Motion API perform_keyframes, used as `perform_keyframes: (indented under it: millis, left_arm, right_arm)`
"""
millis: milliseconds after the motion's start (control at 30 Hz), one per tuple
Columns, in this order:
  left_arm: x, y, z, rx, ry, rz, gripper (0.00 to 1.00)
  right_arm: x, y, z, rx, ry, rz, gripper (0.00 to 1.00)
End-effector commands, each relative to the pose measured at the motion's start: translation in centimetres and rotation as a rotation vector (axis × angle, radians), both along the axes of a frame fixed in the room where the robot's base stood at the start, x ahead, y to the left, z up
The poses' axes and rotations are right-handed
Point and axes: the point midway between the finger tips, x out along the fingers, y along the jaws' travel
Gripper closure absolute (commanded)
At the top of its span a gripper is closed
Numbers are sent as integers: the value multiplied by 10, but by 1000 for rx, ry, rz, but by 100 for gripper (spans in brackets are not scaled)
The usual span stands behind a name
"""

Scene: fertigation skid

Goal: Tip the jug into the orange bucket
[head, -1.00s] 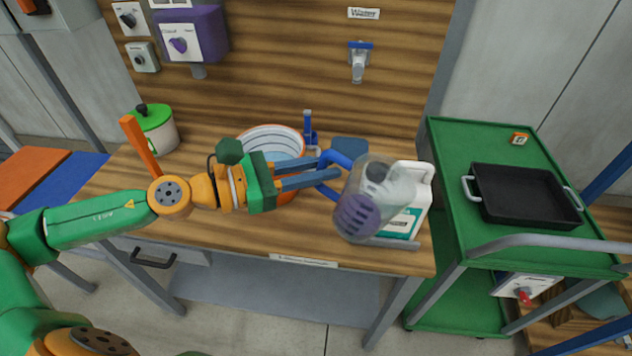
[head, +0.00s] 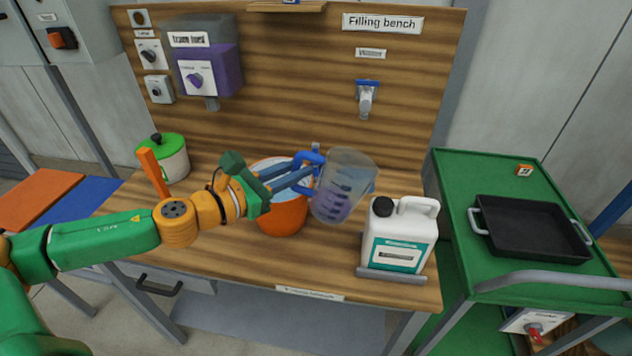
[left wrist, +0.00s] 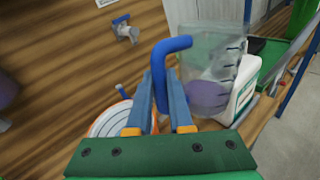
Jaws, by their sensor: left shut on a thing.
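The jug (head: 340,187) is clear, with a blue handle and purple liquid low inside. It is held a little tilted above the bench, just right of the orange bucket (head: 283,217). My left gripper (head: 312,168) is shut on the jug's blue handle. The gripper and its fingers cover part of the bucket's white-lined mouth. In the left wrist view the jug (left wrist: 212,80) hangs right of the fingers, and the bucket's pale rim (left wrist: 108,121) shows to their left. My right gripper is not in view.
A white canister (head: 402,232) with a black cap stands at the bench's right front. A green-lidded pot (head: 172,158) stands at the back left. A tap (head: 366,97) and a purple dispenser (head: 205,65) are on the back panel. A green cart (head: 500,180) with a black tray stands right.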

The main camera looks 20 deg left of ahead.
Motion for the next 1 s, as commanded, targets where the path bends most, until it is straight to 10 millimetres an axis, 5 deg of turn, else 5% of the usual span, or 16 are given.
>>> perform_keyframes:
  millis: [267, 533, 767, 1000]
  left_arm:
    - [7, 93, 19, 22, 0, 344, 100]
    - [-16, 184, 39, 31, 13, 679, 100]
    - [-26, 206, 37, 32, 18, 765, 100]
    - [-25, 206, 7, 32, 19, 762, 100]
  right_arm:
    - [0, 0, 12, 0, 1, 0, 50]
    - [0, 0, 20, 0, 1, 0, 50]
    - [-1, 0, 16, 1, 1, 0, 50]
    - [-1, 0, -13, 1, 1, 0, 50]
